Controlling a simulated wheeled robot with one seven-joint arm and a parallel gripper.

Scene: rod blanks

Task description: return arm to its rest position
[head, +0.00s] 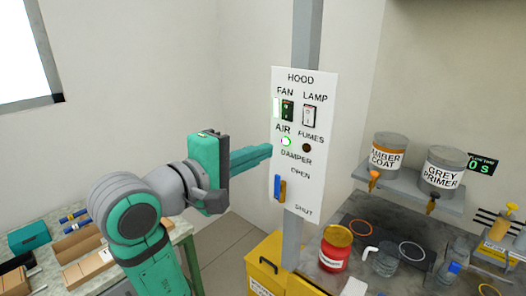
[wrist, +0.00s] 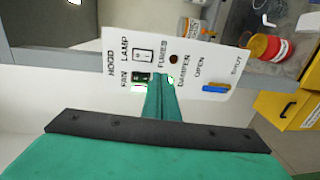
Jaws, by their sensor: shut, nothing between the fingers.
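My gripper (head: 257,154) is teal, with its fingers together and empty. In the head view it points right, toward the white hood panel (head: 316,168). Its fingertips show at the panel's left edge, just below the AIR light; I cannot tell whether they touch it. In the wrist view the closed fingers (wrist: 159,93) reach toward the panel (wrist: 222,62) near the fan switch (wrist: 140,78). My arm is stretched out in front of the panel.
A grey post (head: 293,245) carries the panel. At right, a shelf (head: 405,186) holds two labelled pots above a bench with a red container (head: 335,252). A yellow cabinet (head: 264,270) stands below the panel.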

